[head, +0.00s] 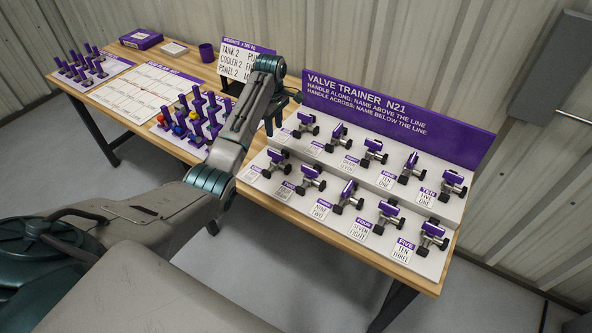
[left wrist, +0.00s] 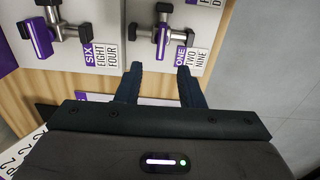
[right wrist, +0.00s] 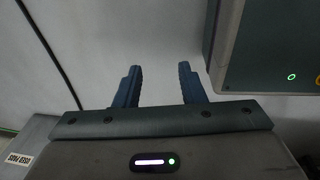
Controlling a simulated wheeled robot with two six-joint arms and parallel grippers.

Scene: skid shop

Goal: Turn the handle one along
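Valve one (left wrist: 162,42) is in the left wrist view, with a purple handle and a label reading ONE over TWO NINE. Its handle is upright in that picture and appears to lie across its pipe. In the head view it seems to be the valve at the left end of the front row (head: 278,156). My left gripper (left wrist: 160,85) is open and empty, apart from the handle, its fingertips pointing toward it; in the head view it hangs by the board's left end (head: 283,110). My right gripper (right wrist: 158,82) is open and empty, away from the board.
Valve six (left wrist: 40,40) is beside valve one. The white board (head: 330,205) carries two rows of valves below a purple sign (head: 390,118).

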